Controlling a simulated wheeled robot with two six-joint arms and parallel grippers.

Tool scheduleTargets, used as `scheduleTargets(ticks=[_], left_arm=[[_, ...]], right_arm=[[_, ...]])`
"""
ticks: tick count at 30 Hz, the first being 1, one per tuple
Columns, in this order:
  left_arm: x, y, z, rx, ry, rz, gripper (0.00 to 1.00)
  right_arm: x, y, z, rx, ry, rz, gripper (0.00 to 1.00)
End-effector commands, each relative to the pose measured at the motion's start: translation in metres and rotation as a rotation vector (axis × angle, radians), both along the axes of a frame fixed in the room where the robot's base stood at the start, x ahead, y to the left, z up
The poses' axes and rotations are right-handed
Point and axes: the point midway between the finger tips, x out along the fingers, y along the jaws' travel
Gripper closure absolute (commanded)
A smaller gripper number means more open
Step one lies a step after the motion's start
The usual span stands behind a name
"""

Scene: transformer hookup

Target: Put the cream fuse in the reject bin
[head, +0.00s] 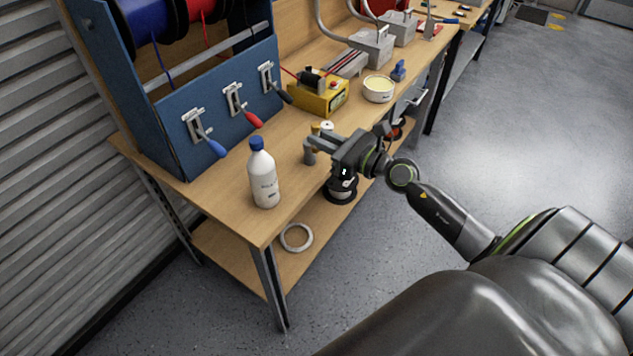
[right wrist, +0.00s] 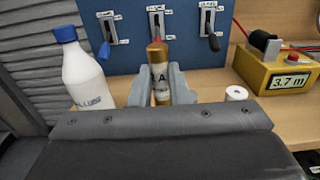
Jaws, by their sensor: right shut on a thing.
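My right gripper (head: 313,148) reaches over the bench from the right and is shut on an upright gold-brown cylinder (right wrist: 158,72) with a letter A on it. The cylinder sits between the two grey fingers in the right wrist view and looks like a fuse. I cannot tell whether it is the cream one, or whether its foot touches the bench. In the head view the gripper mostly hides it. A small white cylinder (right wrist: 236,93) stands on the bench just right of the fingers; its top shows in the head view (head: 327,126). I cannot make out a reject bin. My left gripper is not in view.
A white bottle with a blue cap (head: 263,178) stands near the bench's front end. A blue panel (head: 215,115) with several lever switches rises behind. A yellow meter (head: 318,97) and a round cream-filled dish (head: 378,89) stand farther along. A grey ring (head: 296,248) lies on the lower shelf.

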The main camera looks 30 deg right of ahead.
Motion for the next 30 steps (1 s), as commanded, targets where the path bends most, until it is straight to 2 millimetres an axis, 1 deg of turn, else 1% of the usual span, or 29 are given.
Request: scheduleTargets(ticks=[1,6,13,18,22,30], left_arm=[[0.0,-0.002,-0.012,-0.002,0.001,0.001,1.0],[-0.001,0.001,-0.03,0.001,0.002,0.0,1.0],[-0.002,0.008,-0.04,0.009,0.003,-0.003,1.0],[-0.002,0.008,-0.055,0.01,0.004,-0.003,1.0],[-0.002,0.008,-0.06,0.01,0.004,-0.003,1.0],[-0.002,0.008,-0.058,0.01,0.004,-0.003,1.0]], right_arm=[[0.001,-0.001,-0.014,0.004,0.002,-0.002,1.0],[0.0,0.0,-0.044,0.004,0.002,-0.002,1.0],[0.0,0.0,-0.061,0.001,0.0,-0.001,1.0],[0.0,0.0,-0.085,0.004,0.002,-0.001,1.0],[0.0,0.0,-0.093,0.001,-0.001,-0.001,1.0],[0.0,0.0,-0.093,0.001,-0.001,0.0,1.0]])
